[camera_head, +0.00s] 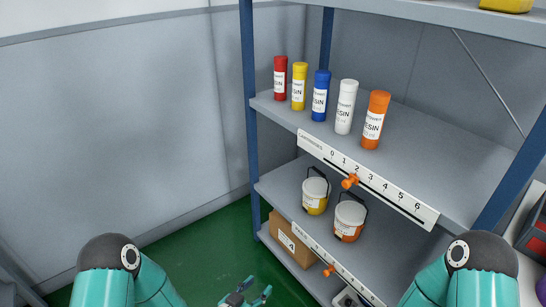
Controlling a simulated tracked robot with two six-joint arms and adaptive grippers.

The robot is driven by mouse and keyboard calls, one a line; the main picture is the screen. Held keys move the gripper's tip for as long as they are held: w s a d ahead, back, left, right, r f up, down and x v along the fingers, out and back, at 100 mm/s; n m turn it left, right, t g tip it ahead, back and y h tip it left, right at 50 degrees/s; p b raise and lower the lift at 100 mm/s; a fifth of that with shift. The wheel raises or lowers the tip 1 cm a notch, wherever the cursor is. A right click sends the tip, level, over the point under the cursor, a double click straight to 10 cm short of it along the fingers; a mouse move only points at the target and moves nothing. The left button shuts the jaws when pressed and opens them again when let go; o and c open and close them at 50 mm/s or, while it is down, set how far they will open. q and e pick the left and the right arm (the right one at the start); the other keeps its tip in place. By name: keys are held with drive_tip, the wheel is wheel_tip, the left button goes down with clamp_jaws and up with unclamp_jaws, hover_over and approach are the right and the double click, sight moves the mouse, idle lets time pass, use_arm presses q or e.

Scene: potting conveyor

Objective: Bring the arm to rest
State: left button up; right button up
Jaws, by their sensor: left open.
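My left gripper (259,287) shows at the bottom edge, low in front of the shelf and over the green floor. Its fingers are apart with nothing between them. My left arm's teal links come in at the lower left. My right arm's teal link with a dark joint cap shows at the lower right. My right gripper is out of the picture.
A blue-posted shelf rack (249,90) holds red (280,80), yellow (299,88), blue (320,97), white (345,108) and orange (374,122) cartridges. Yellow (315,194) and orange (349,219) pails stand below, above a cardboard box (289,243). Green floor (205,250) lies open left.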

use_arm(q)
drive_tip(key=s+a+r+n+g+y+p, duration=0.3)
drive_tip(key=s+a+n+g+y+p, duration=0.15)
drive_tip(key=s+a+p, duration=0.3)
drive_tip(key=s+f+n+g, duration=0.3)
drive_tip(key=s+g, duration=0.4)
drive_tip(key=s, duration=0.6)
drive_tip(key=shift+s+h+b, duration=0.15)
drive_tip(key=shift+h+b, duration=0.2)
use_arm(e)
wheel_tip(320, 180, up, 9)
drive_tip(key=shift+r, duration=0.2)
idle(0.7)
